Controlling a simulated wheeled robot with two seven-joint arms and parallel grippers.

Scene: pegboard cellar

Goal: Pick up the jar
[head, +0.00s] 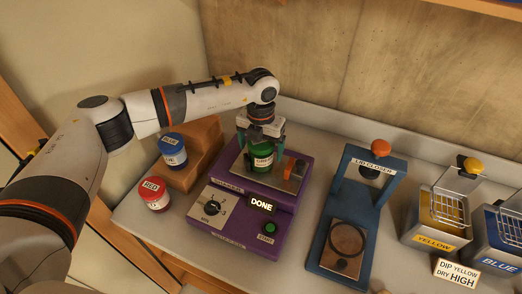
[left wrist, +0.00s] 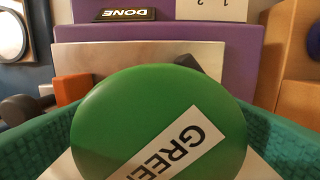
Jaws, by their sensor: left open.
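The green jar (head: 263,155) stands in the purple machine, on its pale metal plate. Its round green lid with a white "GREEN" label fills the lower middle of the left wrist view (left wrist: 130,105). My left gripper (head: 261,138) comes down from above, its fingers on either side of the jar. In the left wrist view, teal finger pads show left and right of the lid, and the jaws are open. The lower part of the jar is hidden in both views. I cannot tell whether the pads touch it. My right gripper is not in view.
The purple machine (head: 225,222) shows "DONE". A blue-lidded jar (head: 172,150) sits on a wooden block (head: 205,135); a red-lidded jar (head: 154,194) stands in front. A blue lid closer (head: 324,240) and yellow and blue tanks with wire baskets stand to the right.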

